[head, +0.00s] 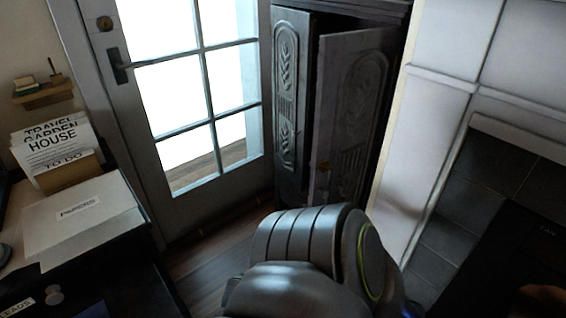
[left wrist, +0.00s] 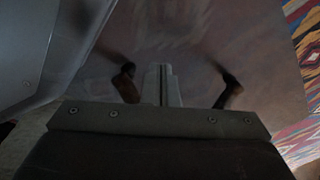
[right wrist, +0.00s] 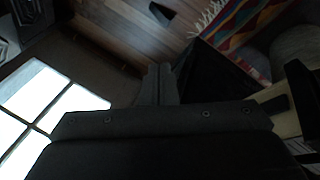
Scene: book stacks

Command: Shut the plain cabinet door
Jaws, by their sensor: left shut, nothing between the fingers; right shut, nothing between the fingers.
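A dark cabinet stands by the glazed door in the head view. Its left carved door (head: 290,95) and right carved door (head: 350,115) both show; the right one stands ajar, with a dark gap between them. Neither door looks plain. My left gripper (left wrist: 163,85) is shut and empty in the left wrist view, before a smooth dull surface that I cannot identify. My right gripper (right wrist: 158,84) is shut and empty in the right wrist view, over the floor. Neither gripper shows in the head view.
My arm covers the bottom middle of the head view. A glazed door (head: 140,120) is left of the cabinet, a white wall (head: 440,95) right. A box labelled papers (head: 85,215) lies at left. A patterned rug (right wrist: 235,20) and wooden floor (right wrist: 125,25) show in the right wrist view.

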